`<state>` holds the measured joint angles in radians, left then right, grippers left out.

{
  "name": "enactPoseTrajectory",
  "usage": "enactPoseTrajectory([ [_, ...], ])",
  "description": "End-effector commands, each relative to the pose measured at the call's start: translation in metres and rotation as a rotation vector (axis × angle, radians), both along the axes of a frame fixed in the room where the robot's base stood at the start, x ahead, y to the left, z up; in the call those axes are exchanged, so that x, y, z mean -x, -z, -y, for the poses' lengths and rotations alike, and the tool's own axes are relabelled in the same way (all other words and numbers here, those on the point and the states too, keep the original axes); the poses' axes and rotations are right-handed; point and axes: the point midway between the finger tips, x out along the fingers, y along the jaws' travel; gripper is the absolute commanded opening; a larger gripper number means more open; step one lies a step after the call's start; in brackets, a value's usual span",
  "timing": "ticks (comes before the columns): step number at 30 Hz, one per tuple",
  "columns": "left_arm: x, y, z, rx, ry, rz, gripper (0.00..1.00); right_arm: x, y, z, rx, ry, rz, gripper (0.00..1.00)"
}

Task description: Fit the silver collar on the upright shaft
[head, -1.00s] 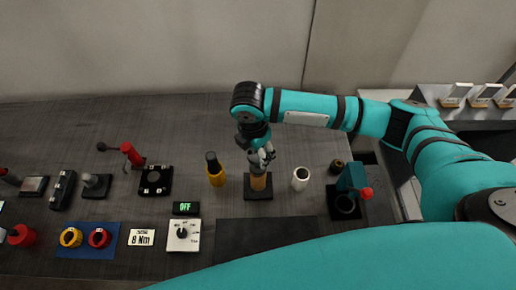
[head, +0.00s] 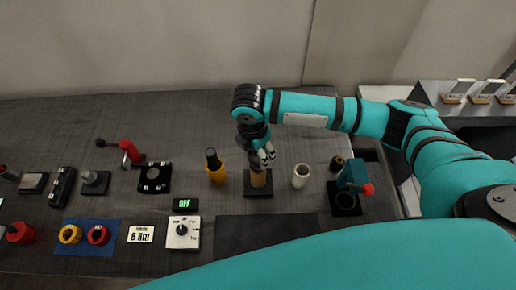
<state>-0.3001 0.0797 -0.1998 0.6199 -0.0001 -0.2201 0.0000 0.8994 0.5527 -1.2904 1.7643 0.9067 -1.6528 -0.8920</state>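A brown upright shaft (head: 258,179) stands on a black square base (head: 258,192). My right gripper (head: 266,158), on the teal arm from the right, points down at the shaft's top and covers part of it. Something grey shows at the shaft's top beside the fingers. I cannot tell whether it is the silver collar or part of the gripper, or whether the fingers hold anything. My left gripper is not in view.
A yellow-and-black tool (head: 216,170) stands left of the shaft and a white hollow cylinder (head: 301,175) right of it. A teal device with a red knob (head: 367,189) stands farther right. A dark mat (head: 265,232) lies in front. A teal arm link of mine crosses the foreground.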

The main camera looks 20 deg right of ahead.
Motion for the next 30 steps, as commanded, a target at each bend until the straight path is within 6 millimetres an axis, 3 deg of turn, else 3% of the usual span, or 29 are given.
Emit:
enactPoseTrajectory([
  [25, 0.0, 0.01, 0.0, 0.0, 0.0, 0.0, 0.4, 0.0, 0.025, 0.0, 0.0, 0.0, 0.001, 0.09],
  [26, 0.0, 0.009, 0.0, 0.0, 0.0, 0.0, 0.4, 0.0, 0.025, 0.0, 0.0, 0.0, 0.001, 0.57],
  [30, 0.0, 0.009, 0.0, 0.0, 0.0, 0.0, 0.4, 0.0, 0.024, 0.0, 0.0, 0.0, 0.001, 0.75],
])
